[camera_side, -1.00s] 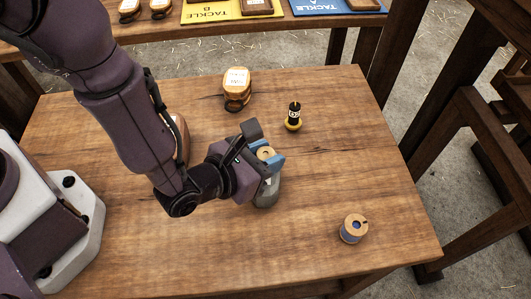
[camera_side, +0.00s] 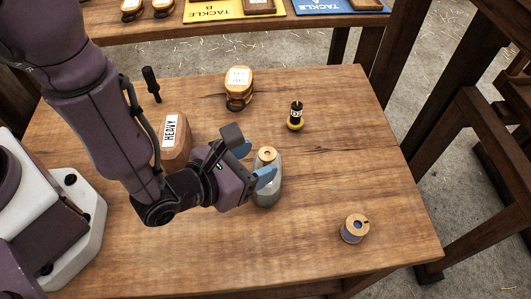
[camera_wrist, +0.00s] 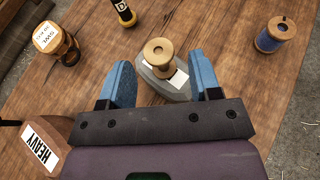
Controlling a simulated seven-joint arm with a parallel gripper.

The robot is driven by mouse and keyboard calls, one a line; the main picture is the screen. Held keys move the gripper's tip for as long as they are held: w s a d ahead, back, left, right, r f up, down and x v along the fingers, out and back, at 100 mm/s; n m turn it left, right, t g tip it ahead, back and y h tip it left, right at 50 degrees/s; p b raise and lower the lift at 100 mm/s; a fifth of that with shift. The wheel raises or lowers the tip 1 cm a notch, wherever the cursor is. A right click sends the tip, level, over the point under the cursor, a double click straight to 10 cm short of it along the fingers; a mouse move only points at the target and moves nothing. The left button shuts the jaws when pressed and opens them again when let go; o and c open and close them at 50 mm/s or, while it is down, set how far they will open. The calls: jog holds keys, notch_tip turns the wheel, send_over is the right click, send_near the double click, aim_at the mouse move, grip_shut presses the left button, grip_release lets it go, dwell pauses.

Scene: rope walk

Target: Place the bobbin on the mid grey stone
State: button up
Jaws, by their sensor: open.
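A wooden bobbin (camera_side: 267,155) stands upright on top of a grey stone (camera_side: 268,191) in the middle of the table. In the wrist view the bobbin (camera_wrist: 158,55) rests on the grey stone (camera_wrist: 165,84), which bears a white label whose text I cannot read.
A brown block marked HEAVY (camera_side: 173,137) stands left of my gripper. A labelled wooden block (camera_side: 238,88), a black and yellow item (camera_side: 295,117) and a blue-wound spool (camera_side: 354,229) stand around the table. Tackle mats (camera_side: 232,8) lie on the bench behind. The front right is mostly clear.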

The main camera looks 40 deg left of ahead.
jog(key=v, duration=0.8)
jog(key=shift+s, duration=0.2)
jog(key=shift+a+r, duration=0.1)
jog(key=w+a+r+n+g+y, duration=0.2)
jog(key=a+r+n+g+y, duration=0.1)
jog(key=a+r+n+y, duration=0.5)
jog(key=w+a+r+n+g+y, duration=0.2)
jog(key=a+r+n+y, duration=0.25)
jog(key=a+n, duration=0.7)
jog(key=s+a+r+n+g+h, duration=0.4)
jog(key=s+a+r+n+g, duration=0.15)
jog(key=n, duration=0.45)
jog(key=s+r+n+t+h, duration=0.1)
jog(key=n+h, duration=0.1)
jog(key=n, duration=0.1)
jog(key=s+r+n+h, duration=0.1)
jog(key=r+n+h, duration=0.1)
jog(key=d+r+n+t+h, duration=0.1)
jog(key=r+n+h, duration=0.1)
jog(key=n, duration=0.1)
jog(key=shift+s+n+t, duration=0.35)
jog(key=shift+s, duration=0.05)
